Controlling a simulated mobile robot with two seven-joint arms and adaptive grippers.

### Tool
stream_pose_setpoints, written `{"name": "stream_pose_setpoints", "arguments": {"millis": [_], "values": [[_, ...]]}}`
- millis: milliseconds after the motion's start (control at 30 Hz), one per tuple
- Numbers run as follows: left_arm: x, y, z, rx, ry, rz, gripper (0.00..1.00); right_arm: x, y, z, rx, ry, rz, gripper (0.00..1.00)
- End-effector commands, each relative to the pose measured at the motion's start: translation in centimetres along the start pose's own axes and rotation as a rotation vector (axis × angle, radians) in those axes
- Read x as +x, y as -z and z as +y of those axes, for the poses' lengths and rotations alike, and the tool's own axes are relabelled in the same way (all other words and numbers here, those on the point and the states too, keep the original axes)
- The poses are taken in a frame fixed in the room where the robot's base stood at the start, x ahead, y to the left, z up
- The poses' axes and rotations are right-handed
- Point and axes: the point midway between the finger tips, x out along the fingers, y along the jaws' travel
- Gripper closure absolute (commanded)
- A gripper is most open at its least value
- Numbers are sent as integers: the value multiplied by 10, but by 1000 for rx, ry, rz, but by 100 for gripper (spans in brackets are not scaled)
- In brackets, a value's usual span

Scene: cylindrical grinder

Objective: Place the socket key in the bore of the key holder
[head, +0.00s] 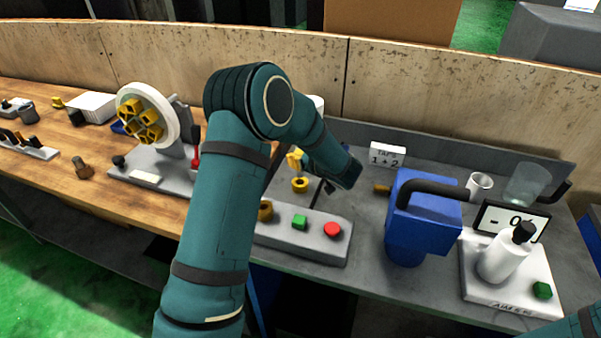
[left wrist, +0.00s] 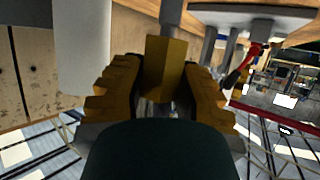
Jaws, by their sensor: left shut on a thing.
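My left gripper (left wrist: 160,88) is shut on a yellow block with a grey shaft, which looks like the socket key (left wrist: 164,66); the shaft runs to the top edge of the left wrist view. In the head view my left arm bends over the grey bench, and its forearm hides most of the gripper. Yellow parts show beside the forearm; I cannot tell whether they are fingers or key. Just below them is a yellow ring (head: 300,185) with a dark centre, possibly the key holder. Contact between key and ring cannot be judged. My right gripper is out of view.
A control box (head: 316,240) with green and red buttons stands in front. A blue machine part (head: 424,215) and a scale (head: 510,280) with a white bottle are to the right. A round white fixture (head: 147,115) with yellow pieces stands left. A wooden panel closes the back.

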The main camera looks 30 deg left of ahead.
Motion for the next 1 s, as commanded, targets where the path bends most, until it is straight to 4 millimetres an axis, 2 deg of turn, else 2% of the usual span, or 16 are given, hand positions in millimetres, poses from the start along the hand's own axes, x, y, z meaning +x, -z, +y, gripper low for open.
{"name": "stream_pose_setpoints", "arguments": {"millis": [167, 400, 833, 867, 900, 1000], "values": [[5, -11, 0, -2, 1, 0, 100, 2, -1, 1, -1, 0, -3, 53], [17, -40, 0, 1, 0, -1, 100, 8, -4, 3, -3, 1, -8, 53], [19, -45, 0, -2, -1, 0, 100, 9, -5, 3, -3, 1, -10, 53], [18, -44, 0, -2, -1, 0, 56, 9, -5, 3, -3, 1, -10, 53], [18, -44, 0, -2, -1, 0, 45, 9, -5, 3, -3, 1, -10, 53], [18, -44, 0, -2, -1, 0, 45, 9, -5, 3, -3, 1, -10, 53]]}}
